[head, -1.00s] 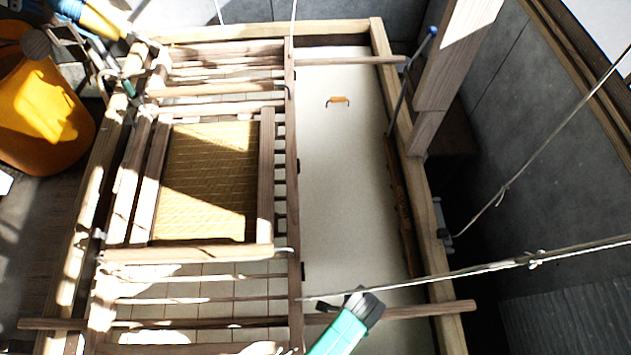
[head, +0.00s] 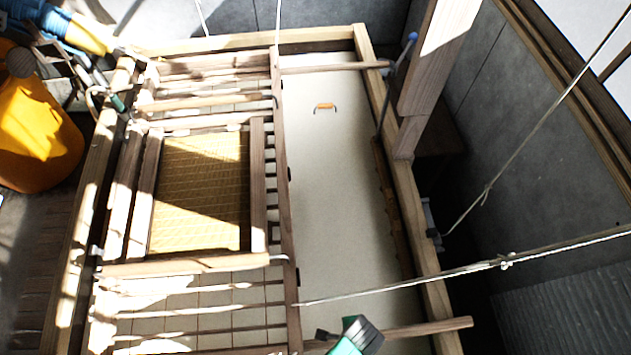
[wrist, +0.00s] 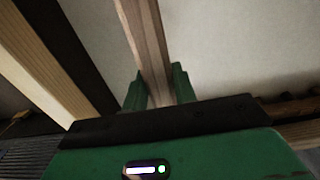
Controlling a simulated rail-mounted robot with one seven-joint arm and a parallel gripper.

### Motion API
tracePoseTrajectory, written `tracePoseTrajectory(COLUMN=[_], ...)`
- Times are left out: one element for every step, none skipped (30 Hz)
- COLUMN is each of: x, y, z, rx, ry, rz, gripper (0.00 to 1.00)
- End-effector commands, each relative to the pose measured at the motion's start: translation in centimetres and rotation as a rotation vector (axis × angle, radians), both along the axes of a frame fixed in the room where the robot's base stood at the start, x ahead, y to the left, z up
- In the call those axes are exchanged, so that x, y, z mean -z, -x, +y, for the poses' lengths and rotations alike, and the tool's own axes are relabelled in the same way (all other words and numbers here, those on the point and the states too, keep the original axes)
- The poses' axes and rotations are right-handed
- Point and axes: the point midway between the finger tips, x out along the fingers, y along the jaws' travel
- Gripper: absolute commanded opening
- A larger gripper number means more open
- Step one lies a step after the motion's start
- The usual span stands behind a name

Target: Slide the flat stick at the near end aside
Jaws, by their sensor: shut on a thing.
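The flat stick (head: 425,328) is a brown wooden bar at the near end of the hanging frame. In the head view its right end sticks out past the frame's right beam (head: 441,305); its far left end does not show. My green gripper (head: 350,328) is at the bottom of the head view, over the stick to the right of the long middle bar (head: 284,190). In the wrist view the stick (wrist: 147,45) runs between the two green fingers (wrist: 160,88), which are shut on it. The fingertips are hard to make out in the head view.
A white rope (head: 420,279) runs from the middle bar to the right, just beyond my gripper. The woven mould panel (head: 200,190) lies among the slats at left. Another crossbar (head: 335,67) lies at the far end. An orange tub (head: 35,130) stands at left.

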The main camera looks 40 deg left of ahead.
Motion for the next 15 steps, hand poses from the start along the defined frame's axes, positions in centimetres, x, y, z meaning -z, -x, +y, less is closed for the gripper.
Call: tracePoseTrajectory(x=[-0.3,-0.3,-0.3,-0.3,-0.3,-0.3,-0.3,-0.3,-0.3,-0.3,-0.2,-0.2,-0.2,-0.2,-0.2], y=[0.5,0.7,1.1,1.5,1.8,2.1,2.3,2.6,3.0,3.3,3.6,3.9,4.2,4.4,4.8], z=[-0.6,-0.9,-1.4,-1.7,-2.0,-2.4,-2.8,-3.1,-3.5,-3.9,-4.2,-4.7,-5.0,-5.3,-5.8], rx=[0.004,0.003,0.004,0.004,0.003,0.003,0.003,0.003,0.003,0.003,0.004,0.003,0.003,0.003,0.003], ry=[0.000,0.000,0.000,0.000,0.000,0.000,0.000,0.001,0.000,0.001,0.001,0.001,0.000,0.001,0.001], rz=[0.001,0.001,0.001,0.003,0.003,0.001,0.001,0.001,0.001,0.002,0.002,0.002,0.001,0.001,0.002], gripper=[0.04,0.04,0.04,0.04,0.04,0.04,0.04,0.04,0.04,0.04,0.04,0.04,0.04,0.04,0.04])
